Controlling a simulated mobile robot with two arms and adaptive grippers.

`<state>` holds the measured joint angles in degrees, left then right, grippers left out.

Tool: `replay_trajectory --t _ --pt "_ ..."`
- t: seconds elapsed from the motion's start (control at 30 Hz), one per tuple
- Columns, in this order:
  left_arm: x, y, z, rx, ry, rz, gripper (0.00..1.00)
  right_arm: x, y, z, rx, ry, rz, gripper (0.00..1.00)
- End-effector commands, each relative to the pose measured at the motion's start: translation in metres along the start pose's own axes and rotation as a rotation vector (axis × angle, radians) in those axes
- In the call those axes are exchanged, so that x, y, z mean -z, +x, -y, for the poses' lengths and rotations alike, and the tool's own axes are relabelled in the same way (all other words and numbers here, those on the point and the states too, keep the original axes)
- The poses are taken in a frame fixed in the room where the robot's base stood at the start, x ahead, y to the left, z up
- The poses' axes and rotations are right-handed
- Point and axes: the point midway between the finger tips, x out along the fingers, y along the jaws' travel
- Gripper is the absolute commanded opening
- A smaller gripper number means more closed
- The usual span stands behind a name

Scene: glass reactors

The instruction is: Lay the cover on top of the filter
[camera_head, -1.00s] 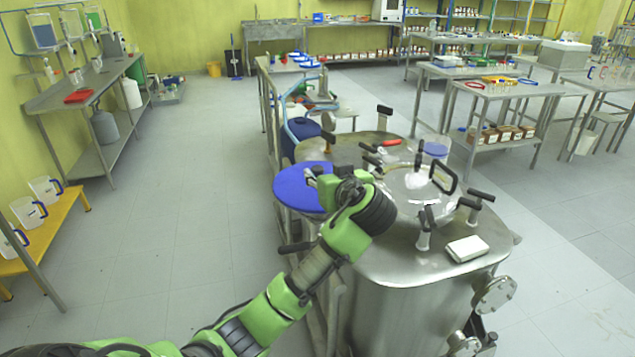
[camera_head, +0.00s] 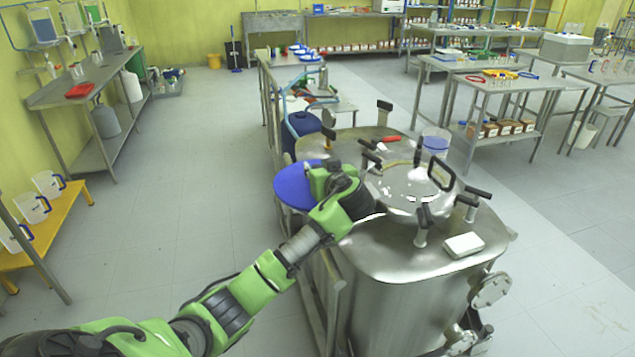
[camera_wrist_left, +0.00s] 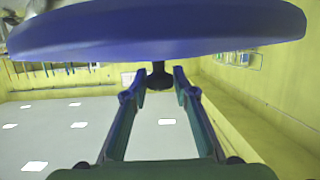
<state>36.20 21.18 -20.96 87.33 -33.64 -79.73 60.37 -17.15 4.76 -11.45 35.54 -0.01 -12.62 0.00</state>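The cover is a round blue disc (camera_head: 294,190) at the left side of the steel vessel in the head view. In the left wrist view the cover (camera_wrist_left: 160,30) spans the top, with a dark knob (camera_wrist_left: 159,78) on its face. My left gripper (camera_wrist_left: 157,92) has its two fingers on either side of this knob and appears shut on it. In the head view my left gripper (camera_head: 318,180) is over the right part of the cover, and the wrist hides some of it. I cannot pick out the filter for sure; what lies under the cover is hidden. My right gripper is not in view.
A blue drum (camera_head: 303,127) stands behind the cover. Floor to the left is clear up to a yellow bench (camera_head: 50,225).

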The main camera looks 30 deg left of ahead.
Motion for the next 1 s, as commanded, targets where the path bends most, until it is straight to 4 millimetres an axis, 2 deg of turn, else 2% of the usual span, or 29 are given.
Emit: replay_trajectory --t 0.03,0.07,0.47,0.63,0.73,1.0 --pt "0.000 0.000 0.000 0.000 0.000 0.000 0.08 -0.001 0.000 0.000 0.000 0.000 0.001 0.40" --pt "0.000 0.000 0.000 0.000 0.000 0.000 0.00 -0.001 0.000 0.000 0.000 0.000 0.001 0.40" --pt "0.003 -0.001 0.000 -0.001 -0.002 -0.001 0.00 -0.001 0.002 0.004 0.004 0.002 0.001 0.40" --pt "0.015 -0.005 0.000 -0.001 -0.005 -0.002 0.00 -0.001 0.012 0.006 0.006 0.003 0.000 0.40" --pt "0.030 -0.010 -0.001 -0.004 -0.008 -0.003 0.00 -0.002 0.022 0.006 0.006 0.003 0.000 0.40" --pt "0.076 -0.070 0.031 -0.006 -0.011 -0.006 0.00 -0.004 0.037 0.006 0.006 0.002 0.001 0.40"
